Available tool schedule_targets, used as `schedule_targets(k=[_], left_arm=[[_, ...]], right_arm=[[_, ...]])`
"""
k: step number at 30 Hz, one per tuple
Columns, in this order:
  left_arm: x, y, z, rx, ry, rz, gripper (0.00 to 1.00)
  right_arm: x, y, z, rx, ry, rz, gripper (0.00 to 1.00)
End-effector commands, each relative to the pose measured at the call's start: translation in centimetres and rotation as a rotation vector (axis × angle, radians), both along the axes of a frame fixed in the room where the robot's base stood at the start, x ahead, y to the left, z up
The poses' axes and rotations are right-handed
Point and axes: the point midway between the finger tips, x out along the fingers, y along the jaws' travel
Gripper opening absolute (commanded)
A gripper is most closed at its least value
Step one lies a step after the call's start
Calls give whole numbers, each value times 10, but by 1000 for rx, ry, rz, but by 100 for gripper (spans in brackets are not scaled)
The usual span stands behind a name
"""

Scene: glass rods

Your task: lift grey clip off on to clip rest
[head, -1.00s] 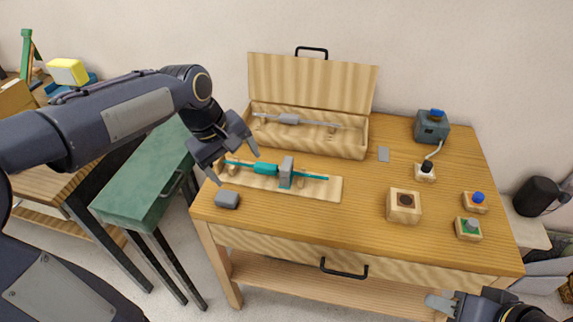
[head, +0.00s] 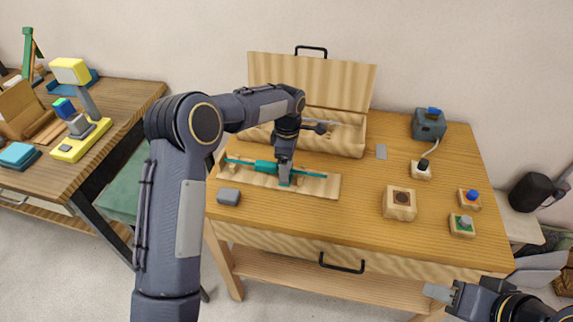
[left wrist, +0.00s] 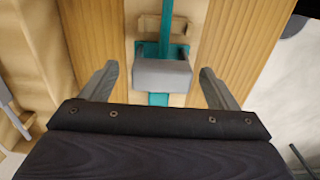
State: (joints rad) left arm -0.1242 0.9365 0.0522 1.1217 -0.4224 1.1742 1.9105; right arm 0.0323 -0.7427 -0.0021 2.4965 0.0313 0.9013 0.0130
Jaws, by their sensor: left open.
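The grey clip (left wrist: 162,76) sits on a teal rod (left wrist: 152,99) in the left wrist view, between my open fingers with a gap on each side. My left gripper (left wrist: 160,84) is above it and does not touch it. In the head view my left gripper (head: 284,172) hides most of the clip. The teal rod (head: 313,173) lies along a pale wooden stand (head: 322,190). My right gripper (head: 440,293) is at the lower right, away from the table top; its jaw opening is unclear. A small grey block (head: 228,196), perhaps the clip rest, lies at the table's front left.
An open wooden case (head: 350,138) stands behind the stand, its lid upright. A square block with a dark hole (head: 400,203), button blocks (head: 462,224) and a grey-blue box (head: 428,125) are on the right. The table's front middle is clear.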

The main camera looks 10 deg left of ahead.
Motion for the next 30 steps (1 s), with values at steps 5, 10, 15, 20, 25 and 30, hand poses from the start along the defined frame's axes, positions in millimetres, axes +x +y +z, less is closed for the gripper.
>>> schedule_targets(k=[5,10,15,20,25,30], left_arm=[[-3,3,-26,1,5,0,82],[-2,2,-35,0,1,-1,82],[-2,2,-35,0,1,-1,82],[-2,2,-35,0,1,-1,61],[-2,2,-35,0,1,-1,39],[-2,2,-35,0,0,-1,34]], right_arm=[[0,0,11,0,0,0,36],[0,0,12,0,0,0,36],[0,0,11,0,0,0,36],[0,0,11,0,0,0,36],[0,0,11,0,0,0,36],[0,0,11,0,0,0,36]])
